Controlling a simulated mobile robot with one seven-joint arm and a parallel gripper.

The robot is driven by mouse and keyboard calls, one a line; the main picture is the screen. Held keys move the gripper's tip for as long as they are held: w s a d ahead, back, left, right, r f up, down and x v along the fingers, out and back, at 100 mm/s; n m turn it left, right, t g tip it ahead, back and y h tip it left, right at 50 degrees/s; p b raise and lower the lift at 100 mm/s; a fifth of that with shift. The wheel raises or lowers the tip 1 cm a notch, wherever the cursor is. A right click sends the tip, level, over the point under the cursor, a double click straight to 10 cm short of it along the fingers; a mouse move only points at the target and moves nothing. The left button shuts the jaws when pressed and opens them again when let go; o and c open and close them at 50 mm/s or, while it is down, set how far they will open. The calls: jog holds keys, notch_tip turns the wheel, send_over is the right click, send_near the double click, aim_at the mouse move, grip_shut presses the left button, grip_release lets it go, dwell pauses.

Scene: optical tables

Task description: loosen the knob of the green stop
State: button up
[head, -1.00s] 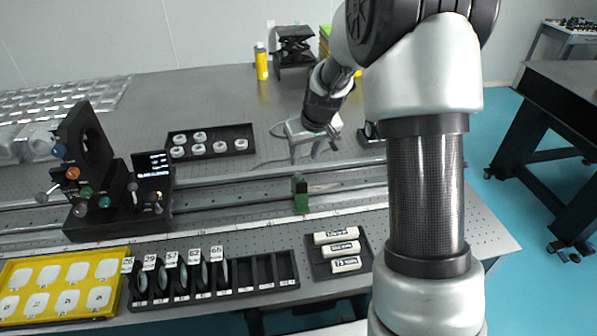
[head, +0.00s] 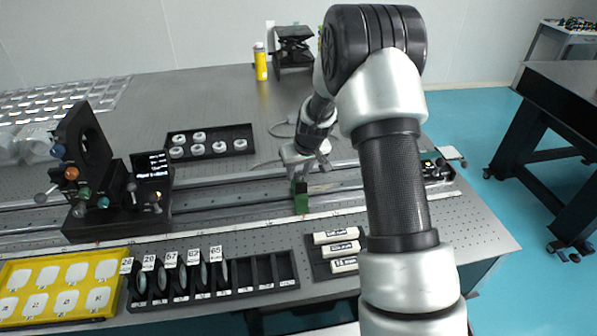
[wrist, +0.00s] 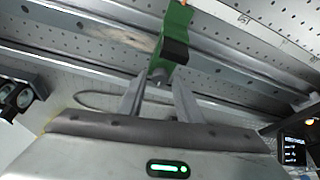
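The green stop (head: 302,203) sits on the rail in the middle of the table. In the wrist view the green stop (wrist: 179,18) is at the top, with a black block on it. Its small grey knob (wrist: 158,77) points toward my gripper. My gripper (wrist: 159,84) is open, one finger on each side of the knob, with gaps visible; whether the tips reach fully past it is hard to tell. In the head view my gripper (head: 300,175) is right behind the stop and partly covers its top.
A tray of white rings (head: 240,132) lies behind the rail. The rail beside the stop is clear.

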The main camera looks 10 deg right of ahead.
grip_shut()
